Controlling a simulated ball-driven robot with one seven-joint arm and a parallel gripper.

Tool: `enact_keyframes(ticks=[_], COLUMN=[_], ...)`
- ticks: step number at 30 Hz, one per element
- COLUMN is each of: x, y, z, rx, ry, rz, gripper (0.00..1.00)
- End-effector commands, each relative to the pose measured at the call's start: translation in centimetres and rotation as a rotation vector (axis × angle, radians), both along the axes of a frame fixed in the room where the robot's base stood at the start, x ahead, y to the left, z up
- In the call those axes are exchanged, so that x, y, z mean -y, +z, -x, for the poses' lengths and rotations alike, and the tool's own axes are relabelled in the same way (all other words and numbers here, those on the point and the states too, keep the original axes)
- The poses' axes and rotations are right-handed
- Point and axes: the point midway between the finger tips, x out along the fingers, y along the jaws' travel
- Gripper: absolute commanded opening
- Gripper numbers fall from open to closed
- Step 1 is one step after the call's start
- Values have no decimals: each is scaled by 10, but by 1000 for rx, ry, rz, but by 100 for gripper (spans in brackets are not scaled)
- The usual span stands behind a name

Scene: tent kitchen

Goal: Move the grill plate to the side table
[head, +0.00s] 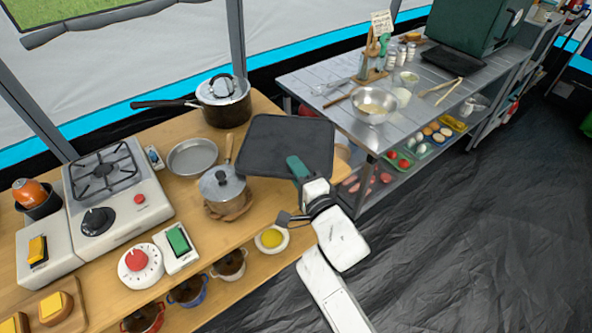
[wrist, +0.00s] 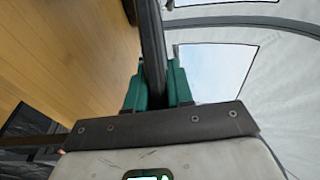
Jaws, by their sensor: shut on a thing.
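The grill plate (head: 285,140) is a dark, flat, rounded square in the head view. It is over the right end of the wooden counter, beside the gap to the metal side table (head: 318,85). My gripper (head: 298,168), with green fingers, is shut on the plate's near right edge. In the wrist view the plate (wrist: 152,45) shows edge-on as a dark bar between my green fingertips (wrist: 157,88). I cannot tell whether the plate touches the counter. The far fingertip is hidden in the head view.
The wooden counter (head: 120,268) holds a lidded pot (head: 222,186), a black-handled pan (head: 223,100), a round tin (head: 192,157) and a stove (head: 105,195).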

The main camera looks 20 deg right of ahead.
Motion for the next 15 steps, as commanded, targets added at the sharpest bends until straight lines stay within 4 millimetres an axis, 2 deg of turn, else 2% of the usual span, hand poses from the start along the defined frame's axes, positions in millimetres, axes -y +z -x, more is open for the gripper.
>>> enact_keyframes(ticks=[11, 12, 15], x=[0, 0, 0], y=[-4, -7, -6], z=[0, 0, 0], rx=[6, 0, -1], ry=[1, 0, 0], rz=[1, 1, 1], gripper=[0, 22, 32])
